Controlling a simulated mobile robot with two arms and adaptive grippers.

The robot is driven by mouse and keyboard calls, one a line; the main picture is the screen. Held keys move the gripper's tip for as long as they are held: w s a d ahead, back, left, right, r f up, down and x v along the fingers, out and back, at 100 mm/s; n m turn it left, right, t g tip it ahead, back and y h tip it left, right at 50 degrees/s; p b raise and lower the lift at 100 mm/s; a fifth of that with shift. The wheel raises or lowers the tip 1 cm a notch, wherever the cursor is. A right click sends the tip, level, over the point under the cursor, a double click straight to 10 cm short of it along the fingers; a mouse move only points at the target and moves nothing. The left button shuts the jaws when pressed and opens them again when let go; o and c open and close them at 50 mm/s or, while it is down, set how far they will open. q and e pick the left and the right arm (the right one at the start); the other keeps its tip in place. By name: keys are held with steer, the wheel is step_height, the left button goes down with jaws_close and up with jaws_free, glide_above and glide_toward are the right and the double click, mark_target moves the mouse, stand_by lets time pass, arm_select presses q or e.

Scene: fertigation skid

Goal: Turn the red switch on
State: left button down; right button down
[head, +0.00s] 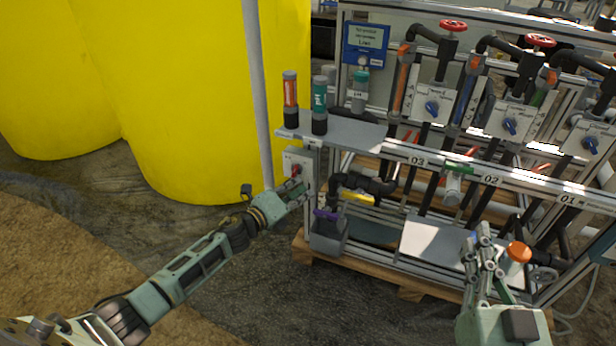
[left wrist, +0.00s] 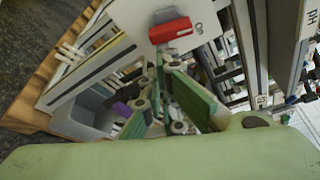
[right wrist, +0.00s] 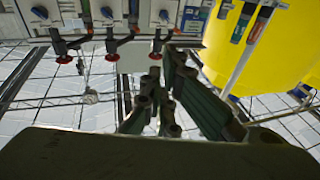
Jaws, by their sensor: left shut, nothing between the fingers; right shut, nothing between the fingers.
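The red switch (head: 295,170) sits on a small pale box (head: 291,158) at the left end of the skid frame. In the left wrist view the red switch (left wrist: 171,30) is a red bar just beyond the fingertips, with a label "On" (left wrist: 199,27) beside its right end. My left gripper (head: 302,186) is shut and empty, its fingertips close to the switch; I cannot tell whether they touch it. My right gripper (head: 482,240) is shut and empty at the lower right; it also shows in the right wrist view (right wrist: 160,72).
A white pipe (head: 257,90) and yellow tanks (head: 190,90) stand left of the skid. A shelf (head: 345,132) with several bottles is above the switch. A purple-handled valve (head: 326,215) and grey bin (head: 328,238) are below right. An orange cap (head: 519,251) is beside my right gripper.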

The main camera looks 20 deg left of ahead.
arm_select(q)
steer(key=shift+a+f+m, duration=0.3)
steer(key=shift+a+m, duration=0.1)
steer(key=shift+a, duration=0.15)
arm_select(e)
steer(key=shift+w+f+g, duration=0.1)
steer(key=shift+f+g, duration=0.3)
steer(key=shift+f, duration=0.35)
arm_select(q)
steer(key=shift+a, duration=0.2)
arm_select(e)
steer(key=shift+r, duration=0.3)
arm_select(q)
steer(key=shift+f, duration=0.2)
